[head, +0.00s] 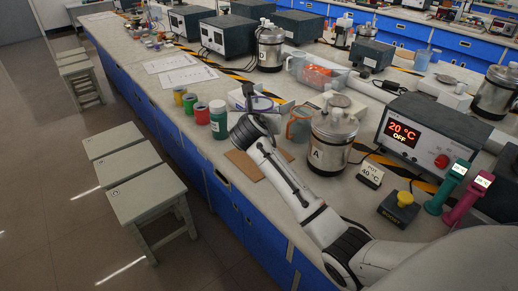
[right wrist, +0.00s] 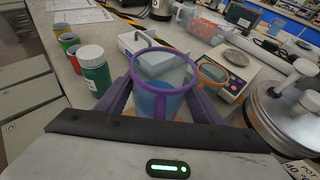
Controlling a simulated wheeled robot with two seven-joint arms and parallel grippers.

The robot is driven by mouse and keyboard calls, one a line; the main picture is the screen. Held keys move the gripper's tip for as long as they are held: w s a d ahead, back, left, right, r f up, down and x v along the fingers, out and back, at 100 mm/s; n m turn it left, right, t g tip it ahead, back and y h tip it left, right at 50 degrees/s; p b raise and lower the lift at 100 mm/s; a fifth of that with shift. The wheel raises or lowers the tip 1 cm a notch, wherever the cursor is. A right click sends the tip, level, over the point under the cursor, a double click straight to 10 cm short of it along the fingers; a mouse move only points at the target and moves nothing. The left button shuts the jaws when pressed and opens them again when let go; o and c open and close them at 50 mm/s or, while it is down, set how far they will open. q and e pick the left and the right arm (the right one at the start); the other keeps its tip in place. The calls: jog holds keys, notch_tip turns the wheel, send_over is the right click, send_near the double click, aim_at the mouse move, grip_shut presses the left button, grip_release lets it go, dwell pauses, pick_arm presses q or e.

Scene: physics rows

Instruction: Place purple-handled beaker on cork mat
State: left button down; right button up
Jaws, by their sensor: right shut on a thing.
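The purple-handled beaker (right wrist: 160,98) is clear with a purple rim and blue liquid inside. My right gripper (right wrist: 163,108) is shut on it, with a finger on each side. In the head view only part of the beaker (head: 262,103) shows beyond my right wrist. The brown cork mat (head: 243,166) lies flat near the front edge of the bench, partly hidden by my right arm. The beaker's base is hidden, so I cannot tell its height above the bench. My left gripper is not in view.
A green white-capped bottle (head: 218,120) and several small coloured jars (head: 201,113) stand left of the mat. An orange-handled beaker (head: 298,128) and steel pot A (head: 329,145) stand to the right. A scale (right wrist: 218,73) is behind. Stools (head: 122,160) stand beside the bench.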

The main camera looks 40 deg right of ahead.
notch_tip(320, 180, down, 8)
jog(key=shift+f+b, duration=0.25)
jog(key=shift+b, duration=0.3)
jog(key=shift+r, duration=0.1)
jog(key=o, duration=1.2)
jog(key=shift+a+f, duration=0.1)
jog(key=shift+f, duration=0.15)
jog(key=shift+o, duration=0.2)
jog(key=shift+s+a+r, duration=0.1)
jog(key=shift+s+r, duration=0.05)
jog(key=shift+r, duration=0.1)
jog(key=p+v, duration=0.1)
jog(key=v, duration=1)
jog(key=shift+s+a+r, duration=0.2)
